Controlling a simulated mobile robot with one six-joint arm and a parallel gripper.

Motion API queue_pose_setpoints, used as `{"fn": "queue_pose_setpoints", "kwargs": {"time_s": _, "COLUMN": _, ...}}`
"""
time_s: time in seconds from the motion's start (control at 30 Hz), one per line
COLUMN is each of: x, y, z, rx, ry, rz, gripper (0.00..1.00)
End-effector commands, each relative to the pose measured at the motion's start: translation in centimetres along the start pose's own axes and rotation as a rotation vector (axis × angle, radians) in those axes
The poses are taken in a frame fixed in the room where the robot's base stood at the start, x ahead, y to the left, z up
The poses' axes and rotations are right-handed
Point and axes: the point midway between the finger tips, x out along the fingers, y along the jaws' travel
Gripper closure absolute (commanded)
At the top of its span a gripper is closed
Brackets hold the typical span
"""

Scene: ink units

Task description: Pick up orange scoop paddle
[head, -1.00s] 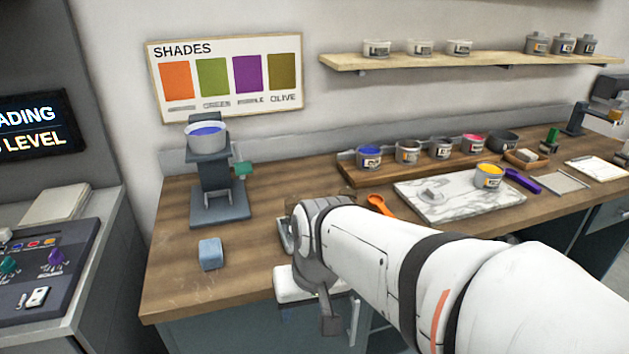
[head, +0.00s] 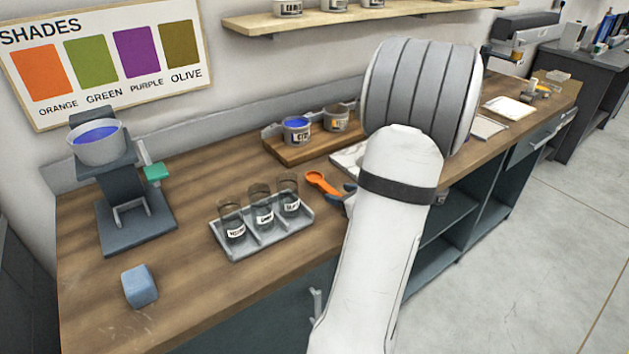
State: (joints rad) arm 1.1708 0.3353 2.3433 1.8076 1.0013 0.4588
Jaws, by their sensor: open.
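The orange scoop paddle (head: 319,181) lies on the wooden bench, its round end toward the back left and its handle running to the front right. My gripper (head: 345,197) shows only as a small dark part at the left edge of my white arm, close to the handle's end. It is open. Most of it is hidden behind the arm, so I cannot tell whether it touches the handle.
A grey tray (head: 284,242) with three labelled glass jars stands left of my gripper. A wooden rack (head: 285,150) with paint tubs and a partly hidden marble slab (head: 346,160) lie behind the scoop. A blue block (head: 139,286) and a stand (head: 128,200) with a blue-filled cup are at left.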

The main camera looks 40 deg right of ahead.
Motion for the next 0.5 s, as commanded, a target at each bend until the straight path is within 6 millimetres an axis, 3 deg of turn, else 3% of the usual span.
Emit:
{"fn": "queue_pose_setpoints", "kwargs": {"time_s": 0.13, "x": 0.2, "y": -1.7, "z": -0.7, "rx": 0.057, "ry": -0.012, "rz": -0.050, "gripper": 0.52}}
{"fn": "queue_pose_setpoints", "kwargs": {"time_s": 0.5, "x": 4.7, "y": -1.9, "z": -0.8, "rx": 0.059, "ry": -0.010, "rz": -0.052, "gripper": 0.52}}
